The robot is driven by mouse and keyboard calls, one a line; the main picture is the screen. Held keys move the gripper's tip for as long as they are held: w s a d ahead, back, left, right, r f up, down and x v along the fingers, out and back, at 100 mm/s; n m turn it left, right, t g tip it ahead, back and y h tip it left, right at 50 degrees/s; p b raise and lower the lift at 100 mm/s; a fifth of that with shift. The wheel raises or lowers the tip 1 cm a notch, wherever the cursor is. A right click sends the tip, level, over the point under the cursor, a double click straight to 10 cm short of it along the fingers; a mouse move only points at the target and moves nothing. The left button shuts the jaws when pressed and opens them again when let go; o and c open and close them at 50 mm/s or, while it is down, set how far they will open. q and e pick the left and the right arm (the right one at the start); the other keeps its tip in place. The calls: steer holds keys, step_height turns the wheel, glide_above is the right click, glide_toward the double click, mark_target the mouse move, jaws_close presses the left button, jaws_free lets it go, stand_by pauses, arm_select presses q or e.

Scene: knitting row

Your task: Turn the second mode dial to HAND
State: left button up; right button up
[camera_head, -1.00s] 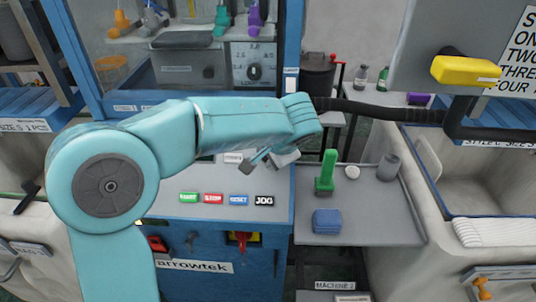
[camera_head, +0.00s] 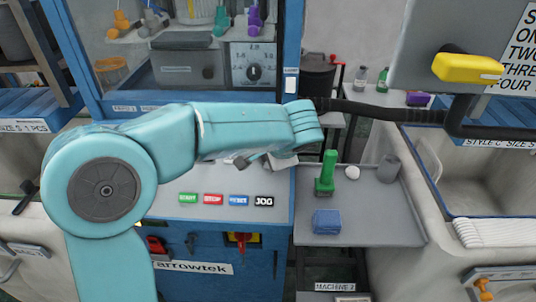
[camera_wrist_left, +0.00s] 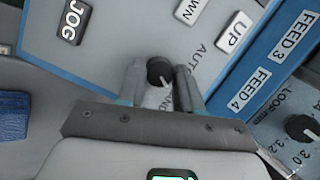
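A black mode dial (camera_wrist_left: 160,71) with a white pointer sits on the pale control panel in the left wrist view. The pointer is toward the lower right, near partly covered lettering that ends in "ND". "AUTO" is printed to the dial's upper right. My left gripper (camera_wrist_left: 161,74) has one finger on each side of the dial, close against it, and appears shut on it. In the head view my left gripper (camera_head: 256,161) is over the panel, mostly behind my teal arm, and the dial is hidden. My right gripper is not in view.
A row of buttons ending in JOG (camera_head: 264,201) lies in front of my gripper. A loop dial (camera_head: 254,72) is on the machine behind. A black hose (camera_head: 385,112) crosses at right.

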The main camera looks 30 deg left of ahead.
arm_select(q)
steer(key=o, duration=0.3)
steer(key=p+v, duration=0.1)
steer(key=v, duration=1.5)
steer(key=shift+r, duration=0.2)
